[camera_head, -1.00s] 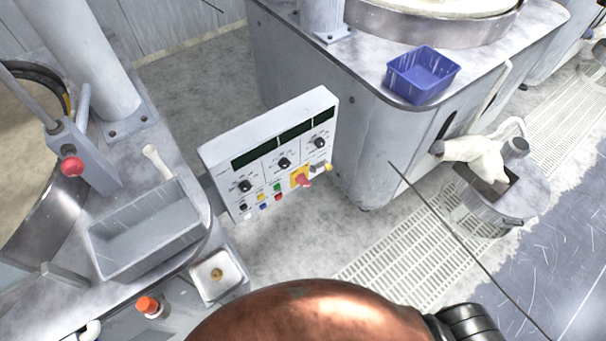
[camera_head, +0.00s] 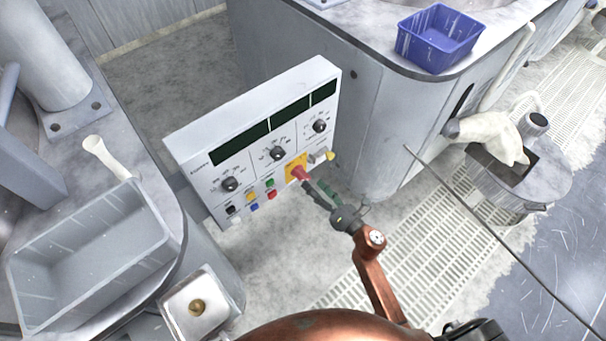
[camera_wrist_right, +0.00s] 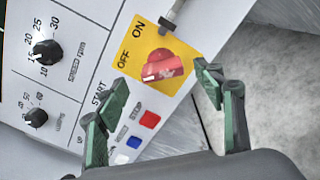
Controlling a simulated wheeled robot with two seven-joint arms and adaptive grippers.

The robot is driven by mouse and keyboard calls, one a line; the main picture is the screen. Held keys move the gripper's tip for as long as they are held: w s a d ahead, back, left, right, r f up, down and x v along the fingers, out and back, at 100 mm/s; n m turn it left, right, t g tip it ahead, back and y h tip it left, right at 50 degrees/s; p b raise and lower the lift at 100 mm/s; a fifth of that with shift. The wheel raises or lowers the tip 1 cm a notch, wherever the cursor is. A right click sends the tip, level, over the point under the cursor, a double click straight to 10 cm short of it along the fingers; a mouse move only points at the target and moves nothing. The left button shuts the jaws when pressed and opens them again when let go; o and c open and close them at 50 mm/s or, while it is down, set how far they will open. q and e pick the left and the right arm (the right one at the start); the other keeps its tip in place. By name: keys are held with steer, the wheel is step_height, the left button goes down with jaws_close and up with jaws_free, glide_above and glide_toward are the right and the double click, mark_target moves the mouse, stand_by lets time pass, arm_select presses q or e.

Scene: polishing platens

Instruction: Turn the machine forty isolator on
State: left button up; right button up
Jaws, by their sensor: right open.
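The isolator is a red rotary handle (camera_wrist_right: 162,67) on a yellow plate (camera_wrist_right: 139,46) marked ON and OFF, on a white control panel (camera_head: 262,118). In the head view the red handle (camera_head: 298,173) sits at the panel's lower right. My right gripper (camera_wrist_right: 160,92) is open and empty, its green fingers spread either side of the handle's line, a little short of it in the wrist view. In the head view the right gripper (camera_head: 309,187) is close to the handle; whether it touches is unclear. My left gripper is not in view.
A grey bin (camera_head: 93,262) stands left, a blue bin (camera_head: 439,41) at upper right. Open floor lies right of the panel.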

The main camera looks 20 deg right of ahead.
mark_target(307, 178)
steer(key=b+x, duration=0.1)
steer(key=x, duration=0.5)
steer(key=shift+w, duration=0.15)
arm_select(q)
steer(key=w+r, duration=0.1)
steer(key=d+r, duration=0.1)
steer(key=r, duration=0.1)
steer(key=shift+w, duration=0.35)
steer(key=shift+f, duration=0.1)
arm_select(e)
steer(key=shift+c, duration=0.6)
steer(key=c, duration=1)
steer(key=shift+c, duration=0.2)
